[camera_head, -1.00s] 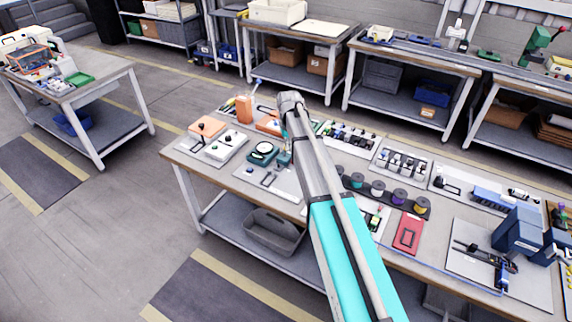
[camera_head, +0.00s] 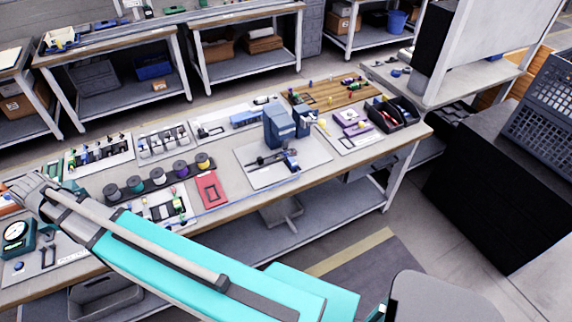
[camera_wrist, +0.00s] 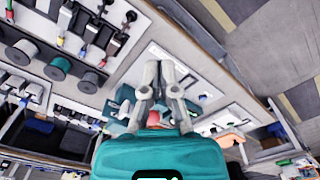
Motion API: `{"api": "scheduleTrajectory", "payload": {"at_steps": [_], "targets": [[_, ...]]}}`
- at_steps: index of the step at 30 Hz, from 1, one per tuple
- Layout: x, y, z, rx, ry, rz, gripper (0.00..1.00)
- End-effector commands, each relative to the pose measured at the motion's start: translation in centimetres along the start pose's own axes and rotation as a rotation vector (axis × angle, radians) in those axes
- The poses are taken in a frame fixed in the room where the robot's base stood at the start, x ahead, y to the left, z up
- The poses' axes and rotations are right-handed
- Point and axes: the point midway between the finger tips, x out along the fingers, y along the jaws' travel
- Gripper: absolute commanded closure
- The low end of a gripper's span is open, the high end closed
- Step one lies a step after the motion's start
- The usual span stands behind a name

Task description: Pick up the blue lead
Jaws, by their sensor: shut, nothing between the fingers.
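A small blue-tipped piece (camera_wrist: 82,51), which may be the blue lead, shows in the wrist view at upper left, among dark parts on a white board. A red-tipped one (camera_wrist: 103,62) and a yellow-tipped one (camera_wrist: 60,40) are near it. In the head view a small multicoloured board (camera_head: 165,206) lies on the bench; I cannot make out single leads there. My gripper (camera_wrist: 159,70) is shut and empty, apart from the blue-tipped piece, which lies to its upper left.
Spools on a dark rack (camera_head: 158,176) and a red tray (camera_head: 211,191) are by the board. A round dial gauge (camera_head: 16,232) is at far left. A dark crate (camera_head: 545,95) is at right.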

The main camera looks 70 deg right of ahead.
Motion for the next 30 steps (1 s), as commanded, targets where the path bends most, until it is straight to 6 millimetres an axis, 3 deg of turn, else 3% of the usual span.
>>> {"api": "scheduleTrajectory", "payload": {"at_steps": [1,3,7,12,24,30], "targets": [[0.8,0.0,3.2,0.008,0.0,0.0,1.0],[1.3,0.0,5.8,0.018,0.0,0.0,1.0],[2.0,0.0,9.7,0.032,0.0,0.0,1.0],[2.5,0.0,12.7,0.045,0.0,0.001,1.0],[2.6,0.0,13.4,0.05,0.0,0.001,1.0],[2.6,0.0,13.4,0.049,0.0,0.001,0.65]]}}
